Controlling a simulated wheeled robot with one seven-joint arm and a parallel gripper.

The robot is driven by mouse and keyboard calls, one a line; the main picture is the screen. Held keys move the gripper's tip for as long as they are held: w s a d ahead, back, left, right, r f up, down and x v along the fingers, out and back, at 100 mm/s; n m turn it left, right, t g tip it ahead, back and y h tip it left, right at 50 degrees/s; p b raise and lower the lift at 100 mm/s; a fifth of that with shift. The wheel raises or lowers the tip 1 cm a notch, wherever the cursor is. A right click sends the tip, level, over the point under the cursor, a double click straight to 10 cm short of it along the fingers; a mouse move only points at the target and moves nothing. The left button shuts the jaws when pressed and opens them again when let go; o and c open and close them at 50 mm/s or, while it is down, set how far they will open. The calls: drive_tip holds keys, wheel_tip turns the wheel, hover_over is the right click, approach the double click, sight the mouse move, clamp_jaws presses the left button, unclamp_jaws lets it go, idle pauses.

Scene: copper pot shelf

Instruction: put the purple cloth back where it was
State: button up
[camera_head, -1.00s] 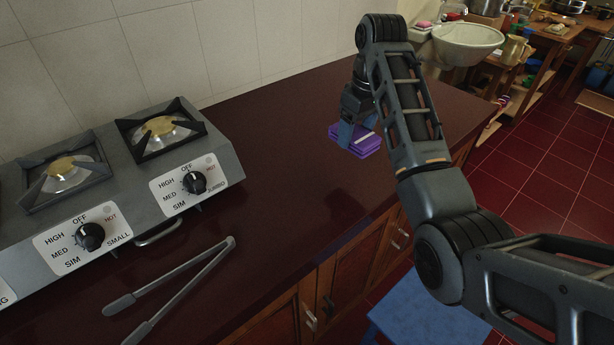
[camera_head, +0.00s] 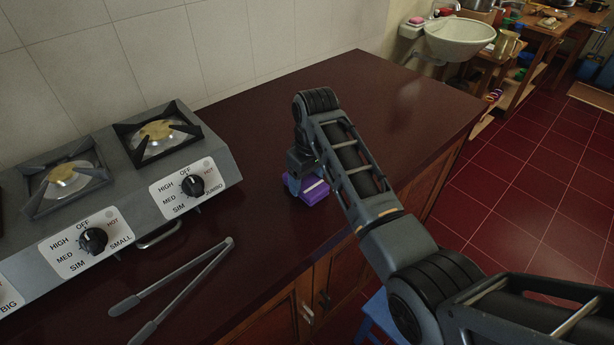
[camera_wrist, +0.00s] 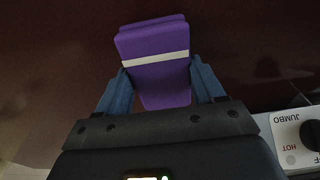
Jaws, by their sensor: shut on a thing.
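The purple cloth (camera_head: 309,192) is a folded pad with a pale stripe, right of the stove in the head view. It also shows in the wrist view (camera_wrist: 156,43), between two blue fingers. My gripper (camera_head: 295,184) points down and is shut on the cloth; in the wrist view its fingers (camera_wrist: 160,84) press on both sides of it. The arm hides part of the cloth in the head view. I cannot tell whether the cloth touches the counter or is held just above it.
A gas stove (camera_head: 120,180) with black knobs stands at the left. Metal tongs (camera_head: 180,285) lie in front of it. The dark red counter (camera_head: 370,90) is clear behind and right of the arm. A blue stool (camera_head: 378,318) stands below the counter's front edge. A basin (camera_head: 460,38) is at the back.

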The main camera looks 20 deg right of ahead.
sight(311, 184)
drive_tip(key=shift+f, duration=0.2)
drive_tip(key=o, duration=1.2)
wheel_tip(311, 184, up, 12)
drive_tip(key=s, duration=0.1)
drive_tip(key=shift+s+d, duration=0.2)
drive_tip(key=shift+d, duration=0.05)
